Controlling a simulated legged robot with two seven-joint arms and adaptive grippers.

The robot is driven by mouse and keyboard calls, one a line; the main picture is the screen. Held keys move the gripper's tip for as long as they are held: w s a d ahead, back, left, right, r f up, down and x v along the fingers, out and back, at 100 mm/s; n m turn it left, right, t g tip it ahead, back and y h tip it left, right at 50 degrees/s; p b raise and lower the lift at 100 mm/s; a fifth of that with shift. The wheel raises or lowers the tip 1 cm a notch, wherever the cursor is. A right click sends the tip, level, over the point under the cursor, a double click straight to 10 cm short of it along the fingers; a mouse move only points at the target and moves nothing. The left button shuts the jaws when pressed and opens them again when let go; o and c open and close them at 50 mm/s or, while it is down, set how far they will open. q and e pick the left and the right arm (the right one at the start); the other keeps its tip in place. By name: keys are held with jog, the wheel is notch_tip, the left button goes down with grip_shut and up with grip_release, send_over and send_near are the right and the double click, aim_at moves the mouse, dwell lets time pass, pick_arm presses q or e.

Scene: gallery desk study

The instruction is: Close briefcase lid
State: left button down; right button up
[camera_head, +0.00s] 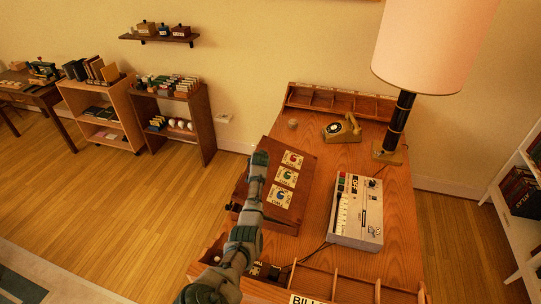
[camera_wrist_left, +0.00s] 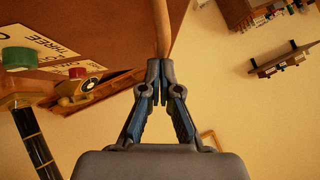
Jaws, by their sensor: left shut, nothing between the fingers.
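The brown briefcase (camera_head: 306,166) lies on the left side of the wooden desk. My right gripper is not in view.
A grey device with keys (camera_head: 358,212) stands right of the briefcase. Open wooden compartments (camera_head: 350,287) line the front edge. Floor is clear left of the desk.

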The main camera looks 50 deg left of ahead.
pick_arm(q)
jog(key=shift+n+t+h, duration=0.3)
jog(key=shift+t+h, duration=0.1)
jog(key=shift+h, duration=0.3)
jog(key=a+f, duration=0.1)
jog(key=f, duration=0.1)
jog(key=s+a+f+b, duration=0.1)
jog(key=f, duration=0.1)
jog(key=a+f+b, duration=0.1)
jog(key=a+f, duration=0.1)
jog(key=f, duration=0.1)
jog(key=shift+s, duration=0.2)
jog(key=shift+s+d+f+b, duration=0.35)
jog(key=shift+d+f+b, duration=0.05)
jog(key=shift+f+b, duration=0.25)
jog(key=shift+r, duration=0.15)
jog(key=r+p, duration=0.2)
jog(key=w+r+p, duration=0.1)
jog(key=r+p, duration=0.1)
jog(key=p, duration=0.1)
jog(key=shift+a+r, duration=0.1)
jog(key=shift+r, duration=0.25)
jog(key=v, duration=0.9)
jog(key=shift+s+d+f, duration=0.1)
jog(key=shift+s+d, duration=0.15)
jog(key=shift+s+r, duration=0.3)
jog(key=shift+a+f, duration=0.1)
